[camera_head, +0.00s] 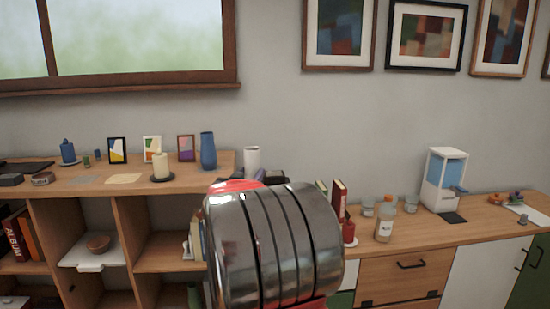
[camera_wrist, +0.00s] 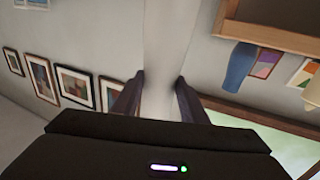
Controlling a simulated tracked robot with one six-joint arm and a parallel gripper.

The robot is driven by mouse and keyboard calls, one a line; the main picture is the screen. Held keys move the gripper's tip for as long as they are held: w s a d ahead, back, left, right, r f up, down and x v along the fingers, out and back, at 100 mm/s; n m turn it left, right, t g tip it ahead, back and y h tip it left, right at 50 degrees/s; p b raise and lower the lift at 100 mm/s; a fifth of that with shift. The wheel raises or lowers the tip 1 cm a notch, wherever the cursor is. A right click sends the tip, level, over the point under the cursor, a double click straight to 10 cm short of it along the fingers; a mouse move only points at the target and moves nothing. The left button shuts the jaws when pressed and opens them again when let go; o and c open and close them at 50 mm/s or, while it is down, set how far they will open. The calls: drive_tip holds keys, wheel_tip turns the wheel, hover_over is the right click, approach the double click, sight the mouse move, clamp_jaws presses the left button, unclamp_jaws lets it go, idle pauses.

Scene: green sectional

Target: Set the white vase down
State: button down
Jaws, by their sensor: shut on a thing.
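The white vase (camera_wrist: 163,45) stands between the two dark fingers of my gripper (camera_wrist: 160,84) in the wrist view, which is turned nearly upside down. The fingers are shut on it from both sides. In the head view the upper part of the white vase (camera_head: 252,157) shows upright above my dark gripper (camera_head: 264,176), close to the right end of the raised shelf top. My large silver arm link hides its lower part, so I cannot tell whether its base touches anything.
On the lower counter (camera_head: 410,222) stand books (camera_head: 339,199), a bottle (camera_head: 384,223), cups and a blue-white dispenser (camera_head: 445,180).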

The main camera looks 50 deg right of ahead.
drive_tip(key=w+a+f+n+t+y, duration=0.35)
drive_tip(key=a+f, duration=0.35)
drive_tip(key=a, duration=0.5)
drive_tip(key=w+a+f+n+t+y, duration=0.35)
drive_tip(key=a+f, duration=0.25)
drive_tip(key=a, duration=0.5)
drive_tip(key=w+a+f+n+t+y, duration=0.2)
drive_tip(key=a+f+n+t+y, duration=0.15)
drive_tip(key=a+f, duration=0.6)
drive_tip(key=s+a+f+n+y, duration=0.2)
drive_tip(key=a+y, duration=0.3)
drive_tip(key=a, duration=1.1)
drive_tip(key=shift+f+y, duration=0.2)
drive_tip(key=shift+y, duration=0.15)
drive_tip(key=shift+a, duration=0.1)
drive_tip(key=shift+w, duration=0.1)
